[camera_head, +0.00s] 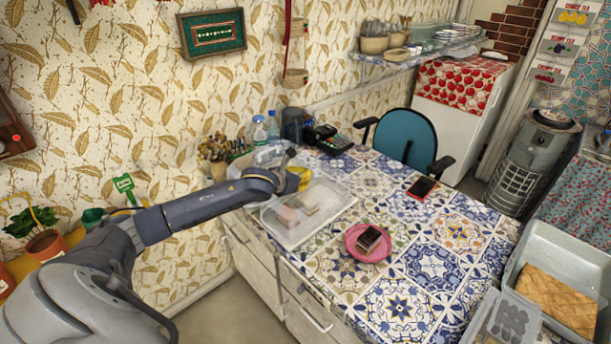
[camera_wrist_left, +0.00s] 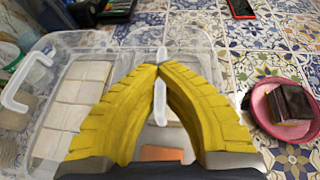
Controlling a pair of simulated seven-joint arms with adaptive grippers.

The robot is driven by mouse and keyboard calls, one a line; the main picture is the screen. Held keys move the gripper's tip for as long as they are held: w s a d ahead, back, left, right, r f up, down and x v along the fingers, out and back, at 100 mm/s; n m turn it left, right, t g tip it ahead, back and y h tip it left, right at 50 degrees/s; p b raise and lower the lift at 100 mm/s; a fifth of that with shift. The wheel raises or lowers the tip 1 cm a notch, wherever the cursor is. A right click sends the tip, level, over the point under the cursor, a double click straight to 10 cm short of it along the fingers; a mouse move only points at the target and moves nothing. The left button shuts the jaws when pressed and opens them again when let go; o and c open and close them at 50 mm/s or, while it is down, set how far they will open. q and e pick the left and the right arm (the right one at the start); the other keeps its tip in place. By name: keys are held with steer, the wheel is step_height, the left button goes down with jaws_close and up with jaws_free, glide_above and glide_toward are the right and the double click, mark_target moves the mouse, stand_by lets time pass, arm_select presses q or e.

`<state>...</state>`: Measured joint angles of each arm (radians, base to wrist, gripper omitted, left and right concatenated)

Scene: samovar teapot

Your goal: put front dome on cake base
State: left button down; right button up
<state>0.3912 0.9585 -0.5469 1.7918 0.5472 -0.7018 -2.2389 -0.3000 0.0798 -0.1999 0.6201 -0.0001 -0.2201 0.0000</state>
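A clear rectangular dome (camera_wrist_left: 205,42) sits over pale square cake pieces (camera_wrist_left: 80,92) in the left wrist view; its edges are hard to separate from the box below. In the head view, the clear box (camera_head: 332,201) stands on the table's left end. My left gripper (camera_head: 301,178) is over its back edge. Its yellow fingers (camera_wrist_left: 161,66) come together around a whitish handle (camera_wrist_left: 160,102), which seems to belong to the dome. A pink plate (camera_head: 352,248) with a dark cake piece (camera_head: 370,239) stands in front and to the right. My right gripper is out of view.
Bottles (camera_head: 272,128) and a card terminal (camera_head: 328,138) stand at the table's back. A phone (camera_head: 422,187) lies at the right. A grey tray (camera_head: 567,250) with a baked slab is at the lower right. The tiled table middle is mostly clear.

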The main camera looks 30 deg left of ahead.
arm_select(q)
steer(key=c, duration=2.2)
jaws_free()
steer(key=c, duration=1.5)
jaws_free()
